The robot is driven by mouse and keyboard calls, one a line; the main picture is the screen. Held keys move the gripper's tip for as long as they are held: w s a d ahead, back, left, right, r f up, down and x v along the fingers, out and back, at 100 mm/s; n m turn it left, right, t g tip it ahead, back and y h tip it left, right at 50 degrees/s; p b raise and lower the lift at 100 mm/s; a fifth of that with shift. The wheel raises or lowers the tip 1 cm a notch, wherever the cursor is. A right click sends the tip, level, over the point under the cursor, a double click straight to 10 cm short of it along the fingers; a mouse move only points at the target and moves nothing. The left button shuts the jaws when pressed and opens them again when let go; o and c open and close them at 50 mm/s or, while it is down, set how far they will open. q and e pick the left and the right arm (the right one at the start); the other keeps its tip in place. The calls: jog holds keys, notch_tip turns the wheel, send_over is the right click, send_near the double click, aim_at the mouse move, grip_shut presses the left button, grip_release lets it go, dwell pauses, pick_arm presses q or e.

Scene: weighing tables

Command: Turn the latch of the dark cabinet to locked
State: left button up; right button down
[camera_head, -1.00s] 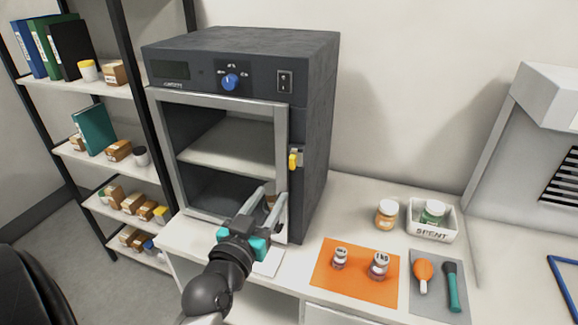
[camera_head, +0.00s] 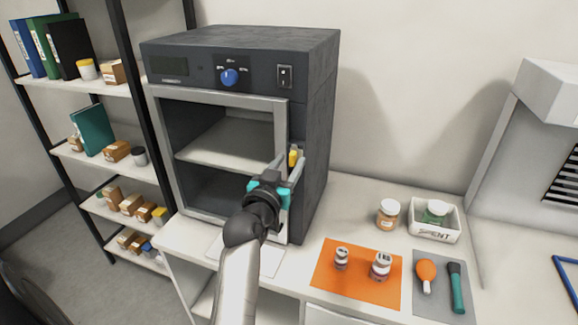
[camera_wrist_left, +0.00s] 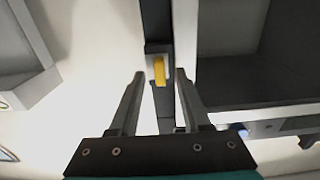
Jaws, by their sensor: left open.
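The dark cabinet (camera_head: 318,130) stands on the white bench, with a grey-framed front (camera_head: 282,125) through which a shelf shows. Its small yellow latch (camera_head: 294,156) is at the right edge of that frame, its handle roughly upright. In the left wrist view the yellow latch (camera_wrist_left: 159,70) lies between the fingertips' lines, just beyond them. My left gripper (camera_head: 288,160) is open in front of the latch, one finger on each side; I cannot tell whether either touches it. In the left wrist view the open gripper (camera_wrist_left: 160,76) holds nothing. My right gripper is not in view.
To the right on the bench are an orange mat (camera_head: 330,285) with two small jars, a brown jar (camera_head: 388,214), a white SPENT bin (camera_head: 450,232) and a grey mat (camera_head: 440,305) with tools. A loaded shelf rack (camera_head: 150,100) stands left.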

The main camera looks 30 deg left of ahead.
pick_arm(q)
jog(key=shift+w+a, duration=0.1)
jog(key=shift+w, duration=0.15)
jog(key=shift+c, duration=0.3)
grip_shut()
